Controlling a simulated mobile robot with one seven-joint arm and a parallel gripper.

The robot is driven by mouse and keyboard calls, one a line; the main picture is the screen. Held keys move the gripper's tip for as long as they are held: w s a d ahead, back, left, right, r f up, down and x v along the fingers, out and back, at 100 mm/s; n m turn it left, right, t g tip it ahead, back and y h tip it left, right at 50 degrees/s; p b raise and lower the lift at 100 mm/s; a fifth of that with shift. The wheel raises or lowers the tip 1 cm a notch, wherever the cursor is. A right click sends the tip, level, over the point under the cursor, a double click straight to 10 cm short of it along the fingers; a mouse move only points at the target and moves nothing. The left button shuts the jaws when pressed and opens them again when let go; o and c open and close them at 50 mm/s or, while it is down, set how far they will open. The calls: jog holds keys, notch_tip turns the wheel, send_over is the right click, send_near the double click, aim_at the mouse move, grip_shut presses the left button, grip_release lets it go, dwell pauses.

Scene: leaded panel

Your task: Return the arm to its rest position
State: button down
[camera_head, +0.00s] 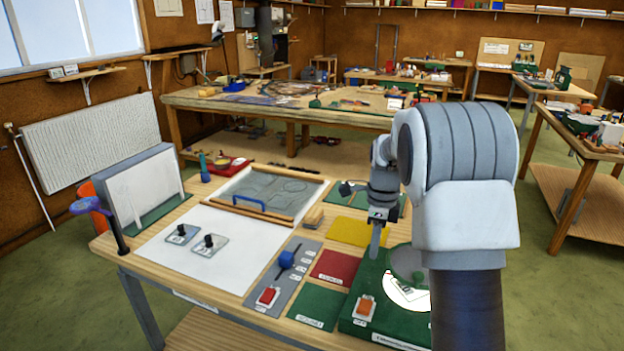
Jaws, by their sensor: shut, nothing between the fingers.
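My gripper (375,246) hangs fingers-down from my grey-and-white arm at the right of the view. Its fingers are shut with nothing between them. The fingertips appear over or just in front of the back left part of a green machine (360,331) with a round grey disc and an orange switch; I cannot tell whether they touch it. The leaded panel (272,187) lies grey between wooden strips on the white board, to the left of my gripper. My arm hides the machine's right side and the table's right end.
The table (122,246) also holds a yellow mat (357,232), a red mat (334,267), a green mat (317,305), a grey control strip with a blue knob (287,258), and an upright white-faced board (143,190) at the left. A larger workbench (190,99) stands behind.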

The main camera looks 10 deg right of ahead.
jog(key=s+a+r+n+t, duration=0.3)
jog(key=s+a+r+n, duration=0.2)
jog(key=s+r+n, duration=0.7)
jog(key=s+a+r+n+t, duration=0.1)
jog(key=s+a+n+t, duration=0.2)
jog(key=s+n, duration=0.8)
jog(key=s, duration=0.6)
jog(key=shift+r, duration=0.2)
